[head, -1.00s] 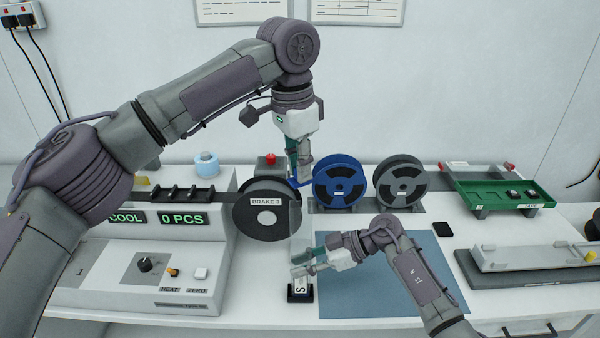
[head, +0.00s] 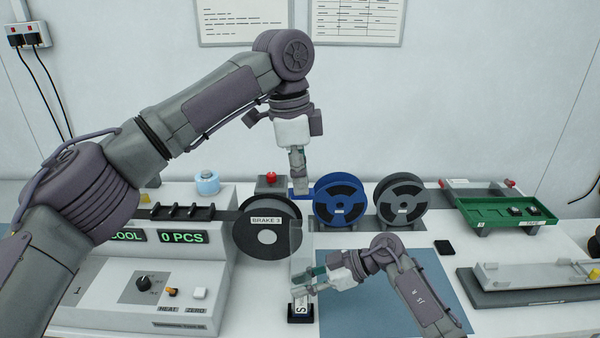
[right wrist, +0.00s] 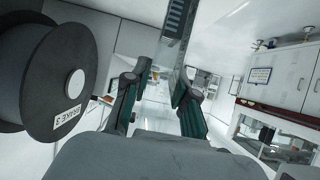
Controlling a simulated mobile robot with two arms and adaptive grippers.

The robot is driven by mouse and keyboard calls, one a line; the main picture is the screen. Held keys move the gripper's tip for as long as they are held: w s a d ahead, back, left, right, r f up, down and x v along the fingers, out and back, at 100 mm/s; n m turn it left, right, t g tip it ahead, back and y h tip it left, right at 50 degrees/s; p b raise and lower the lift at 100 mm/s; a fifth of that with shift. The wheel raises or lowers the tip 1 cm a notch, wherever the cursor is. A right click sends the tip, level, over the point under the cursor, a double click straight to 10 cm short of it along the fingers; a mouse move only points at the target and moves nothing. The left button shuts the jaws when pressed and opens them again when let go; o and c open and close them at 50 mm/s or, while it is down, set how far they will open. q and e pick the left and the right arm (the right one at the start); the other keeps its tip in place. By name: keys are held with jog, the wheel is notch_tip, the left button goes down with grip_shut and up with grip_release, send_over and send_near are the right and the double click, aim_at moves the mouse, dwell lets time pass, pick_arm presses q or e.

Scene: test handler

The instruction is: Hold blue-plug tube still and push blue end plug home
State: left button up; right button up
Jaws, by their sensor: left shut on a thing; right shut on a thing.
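The clear tube (head: 301,243) stands upright in a small black base (head: 300,316) that bears a white label. It is see-through and hard to trace against the bench. My right gripper (head: 306,284) is shut around its lower part, just above the base. In the right wrist view its two green-and-black fingers (right wrist: 158,98) flank the tube. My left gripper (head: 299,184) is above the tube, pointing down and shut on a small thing. A patch of blue (head: 300,192) shows at its fingertips, apparently the blue end plug. The fingers and the blue reel behind make its edges unclear.
A dark reel labelled BRAKE 3 (head: 267,242) stands close left of the tube. A blue reel (head: 328,213) and a grey reel (head: 390,217) stand behind. A control console (head: 125,290) fills the left. A blue-grey mat (head: 370,315) lies right of the base.

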aim_at(300, 197)
pick_arm(q)
jog(key=shift+f, duration=2.5)
jog(key=shift+f, duration=1.15)
jog(key=o, duration=0.8)
jog(key=r, duration=0.4)
jog(key=a+r, duration=0.1)
jog(key=r, duration=0.6)
jog(key=shift+a+r, duration=0.25)
jog(key=shift+r, duration=0.15)
pick_arm(e)
jog(key=o, duration=1)
